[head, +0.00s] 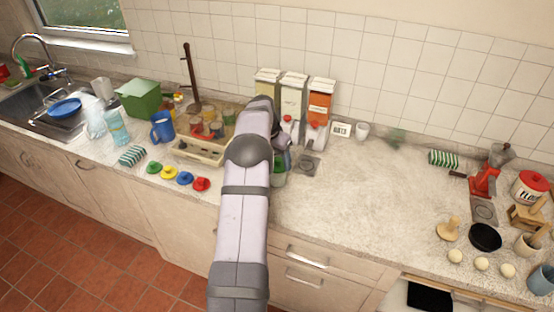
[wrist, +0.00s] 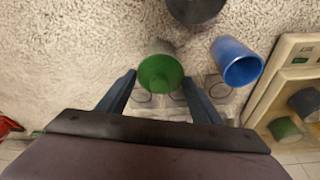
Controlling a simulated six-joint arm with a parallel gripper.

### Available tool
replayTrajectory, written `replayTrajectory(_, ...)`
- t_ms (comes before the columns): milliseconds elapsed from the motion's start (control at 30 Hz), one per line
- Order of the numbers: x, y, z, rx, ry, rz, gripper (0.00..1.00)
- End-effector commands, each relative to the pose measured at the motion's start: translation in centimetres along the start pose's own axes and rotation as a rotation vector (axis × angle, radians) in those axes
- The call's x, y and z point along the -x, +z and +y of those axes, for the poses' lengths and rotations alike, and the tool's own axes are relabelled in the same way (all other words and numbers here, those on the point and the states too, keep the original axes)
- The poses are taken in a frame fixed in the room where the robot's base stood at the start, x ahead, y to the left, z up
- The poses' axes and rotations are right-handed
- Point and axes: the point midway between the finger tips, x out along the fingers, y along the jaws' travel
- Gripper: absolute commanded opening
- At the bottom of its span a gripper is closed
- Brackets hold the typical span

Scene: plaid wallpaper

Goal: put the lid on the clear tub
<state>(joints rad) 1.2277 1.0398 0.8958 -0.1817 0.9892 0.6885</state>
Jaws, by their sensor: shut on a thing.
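My gripper (wrist: 158,80) points down over the counter, its two fingers on either side of a round green piece (wrist: 160,73), and it is shut on that piece. In the head view my arm hides most of the gripper, and a green piece (head: 279,179) shows just right of it. I cannot make out the clear tub for certain. A see-through pale blue vessel (head: 115,128) stands at the left by the sink.
A blue cup (wrist: 238,62) stands close beside the green piece. A divided tray (head: 192,153) holds several jars left of my arm. Several coloured knobs (head: 185,178) line the front left. Three tall boxes (head: 293,97) stand by the wall. The counter right of my arm is largely clear.

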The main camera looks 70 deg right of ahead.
Motion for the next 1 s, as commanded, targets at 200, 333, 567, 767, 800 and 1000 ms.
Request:
replayTrajectory(200, -0.06, 0.01, 0.0, 0.0, 0.0, 0.0, 0.35)
replayTrajectory(333, -0.06, 0.01, 0.0, 0.0, 0.0, 0.0, 0.35)
replayTrajectory(567, -0.07, 0.02, 0.0, 0.0, 0.0, 0.0, 0.35)
replayTrajectory(767, -0.11, 0.02, 0.0, 0.0, 0.0, 0.0, 0.35)
replayTrajectory(800, -0.11, 0.02, 0.0, 0.0, 0.0, 0.0, 0.35)
replayTrajectory(1000, -0.1, 0.02, 0.0, 0.0, 0.0, 0.0, 0.81)
